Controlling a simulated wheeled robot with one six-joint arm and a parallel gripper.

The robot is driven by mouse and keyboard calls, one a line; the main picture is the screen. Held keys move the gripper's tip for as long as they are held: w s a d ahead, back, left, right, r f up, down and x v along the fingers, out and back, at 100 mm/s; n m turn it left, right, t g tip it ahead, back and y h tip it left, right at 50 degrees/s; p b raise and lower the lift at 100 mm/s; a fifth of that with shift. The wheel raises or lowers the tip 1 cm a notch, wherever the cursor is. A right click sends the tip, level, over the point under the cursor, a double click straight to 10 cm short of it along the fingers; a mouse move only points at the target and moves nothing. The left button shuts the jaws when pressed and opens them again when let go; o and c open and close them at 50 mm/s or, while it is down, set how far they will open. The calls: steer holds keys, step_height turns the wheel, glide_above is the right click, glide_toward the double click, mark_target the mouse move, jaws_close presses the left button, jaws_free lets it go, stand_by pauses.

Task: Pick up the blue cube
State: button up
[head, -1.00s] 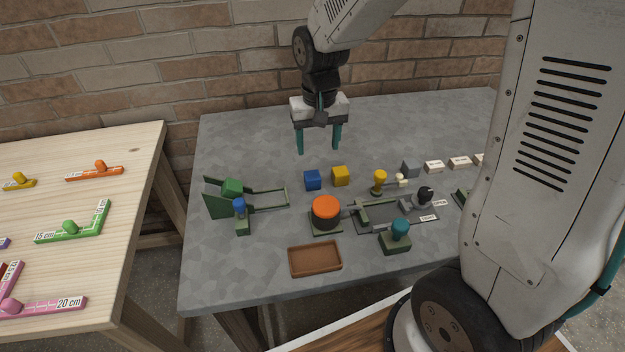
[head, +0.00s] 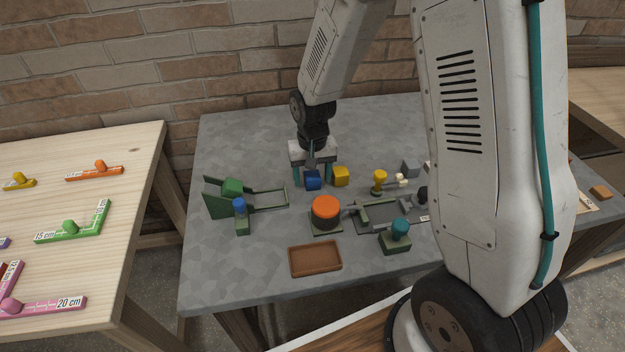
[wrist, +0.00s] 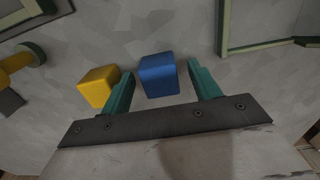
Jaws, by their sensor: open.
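The blue cube (head: 312,181) sits on the grey table, just left of the yellow cube (head: 340,176) in the head view. My gripper (head: 311,178) is open and lowered over the blue cube. In the wrist view the blue cube (wrist: 158,75) lies between the two teal fingers of my gripper (wrist: 160,82), apart from the right finger and close to the left one. The yellow cube (wrist: 98,86) is just outside the left finger, very near it. I cannot tell whether the fingers touch either cube.
The green ramp fixture (head: 262,197) stands left of the blue cube. The orange-topped button (head: 326,208) and the brown tray (head: 315,259) are in front. A yellow knob (head: 379,181) and a grey cube (head: 411,169) stand to the right. The table behind and left is clear.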

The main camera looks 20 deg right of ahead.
steer(key=c, duration=1.1)
steer(key=shift+o, duration=0.2)
